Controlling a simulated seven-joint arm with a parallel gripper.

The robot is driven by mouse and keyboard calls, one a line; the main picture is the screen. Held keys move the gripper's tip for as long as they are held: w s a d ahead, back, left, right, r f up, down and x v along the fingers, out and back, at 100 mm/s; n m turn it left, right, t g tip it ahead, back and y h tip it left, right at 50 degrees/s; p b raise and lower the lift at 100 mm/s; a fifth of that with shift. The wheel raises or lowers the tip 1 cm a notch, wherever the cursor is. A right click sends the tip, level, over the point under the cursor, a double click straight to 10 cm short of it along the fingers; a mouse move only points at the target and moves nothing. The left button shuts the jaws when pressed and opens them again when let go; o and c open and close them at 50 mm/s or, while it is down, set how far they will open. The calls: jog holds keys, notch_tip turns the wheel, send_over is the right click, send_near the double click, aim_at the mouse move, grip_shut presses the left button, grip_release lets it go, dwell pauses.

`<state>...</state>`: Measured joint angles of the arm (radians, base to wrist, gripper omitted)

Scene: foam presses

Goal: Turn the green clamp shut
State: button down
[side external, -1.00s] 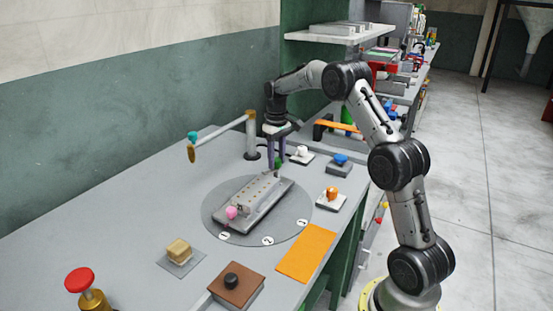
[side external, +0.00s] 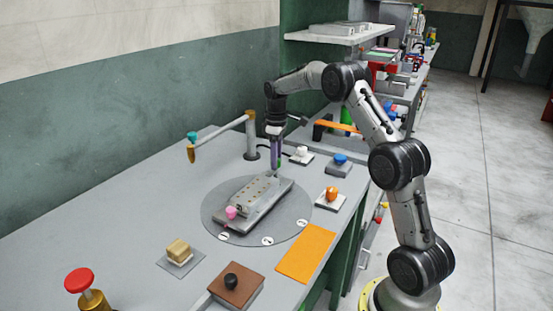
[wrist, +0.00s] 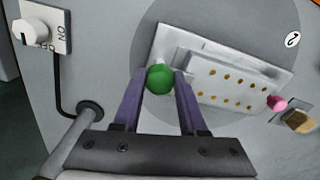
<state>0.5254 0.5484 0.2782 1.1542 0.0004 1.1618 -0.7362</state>
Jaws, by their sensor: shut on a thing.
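The green clamp's round knob (wrist: 160,78) sits at the end of the grey mould plate (wrist: 160,48), in the wrist view. My gripper (wrist: 162,75) is shut on the knob, with one purple finger on each side. In the side view my gripper (side external: 277,164) points down at the far end of the mould plate (side external: 237,224), and its fingers largely hide the green knob. A pink knob (side external: 232,212) is at the plate's near end; it also shows in the wrist view (wrist: 276,103).
The plate lies on a round grey turntable (side external: 215,200) with numbered marks. A post with an orange-tipped arm (side external: 250,135) stands close left of my gripper. White (side external: 301,152), blue (side external: 340,160) and orange (side external: 332,192) knobs on bases stand to the right.

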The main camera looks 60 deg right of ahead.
jog(key=shift+r, duration=0.15)
jog(key=shift+c, duration=2.2)
grip_release()
notch_tip(320, 180, up, 14)
